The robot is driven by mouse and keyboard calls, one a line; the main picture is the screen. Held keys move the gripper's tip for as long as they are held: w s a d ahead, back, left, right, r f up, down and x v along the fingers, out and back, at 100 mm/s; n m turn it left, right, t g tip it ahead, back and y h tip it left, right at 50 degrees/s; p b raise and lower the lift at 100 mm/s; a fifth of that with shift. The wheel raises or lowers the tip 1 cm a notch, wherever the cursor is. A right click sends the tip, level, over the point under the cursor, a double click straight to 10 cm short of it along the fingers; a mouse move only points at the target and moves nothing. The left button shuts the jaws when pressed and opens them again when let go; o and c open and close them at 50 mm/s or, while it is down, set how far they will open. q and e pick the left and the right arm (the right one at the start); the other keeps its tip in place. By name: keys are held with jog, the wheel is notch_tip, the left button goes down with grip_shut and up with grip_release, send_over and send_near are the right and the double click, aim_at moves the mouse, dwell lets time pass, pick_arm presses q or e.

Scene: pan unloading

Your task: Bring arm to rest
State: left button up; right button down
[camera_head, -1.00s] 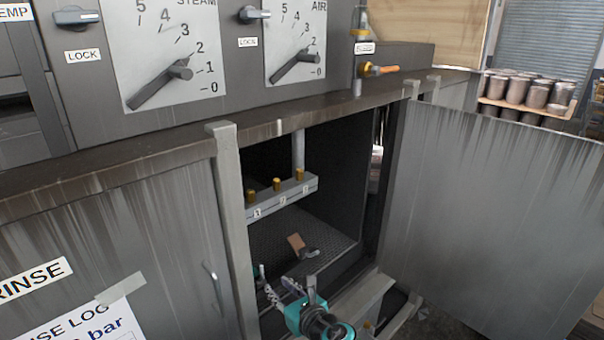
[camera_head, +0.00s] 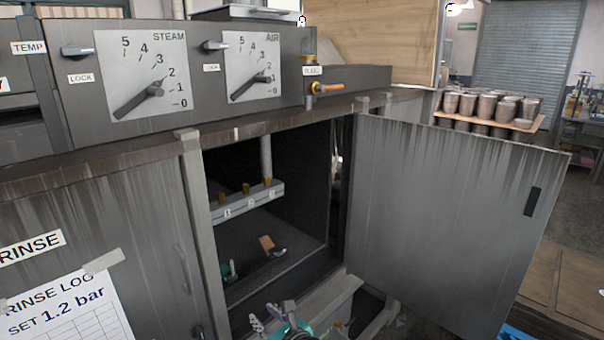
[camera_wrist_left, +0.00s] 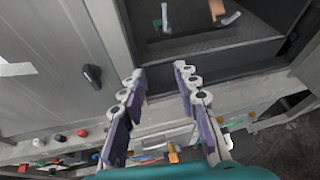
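My left gripper (camera_head: 270,325) is at the bottom edge of the head view, in front of and below the opening of the cabinet (camera_head: 190,215). Most of its arm is cut off by the frame. In the left wrist view its two fingers (camera_wrist_left: 160,82) are spread apart with nothing between them. They point toward the cabinet's front edge. My right gripper is in neither view.
The cabinet door (camera_head: 440,225) stands open to the right. Inside on the floor lie a brown block (camera_head: 266,243) and a small teal item (camera_head: 229,270). A manifold bar (camera_head: 245,202) hangs above them. Pots (camera_head: 490,107) stand on a shelf behind.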

pick_arm(q)
jog(key=s+a+f+n+g+h, duration=0.2)
jog(key=s+a+n+g+h, duration=0.15)
jog(key=s+a+n, duration=0.55)
jog(key=s+n+h, duration=0.2)
jog(key=s+n, duration=0.3)
jog(key=n, duration=0.4)
jog(key=s+f+n+h, duration=0.1)
jog(key=s+n, duration=0.3)
jog(key=n, duration=0.5)
jog(key=shift+s+a+f+n+g+h, duration=0.15)
jog(key=shift+s+f+n+g+h, duration=0.2)
jog(key=shift+h, duration=0.3)
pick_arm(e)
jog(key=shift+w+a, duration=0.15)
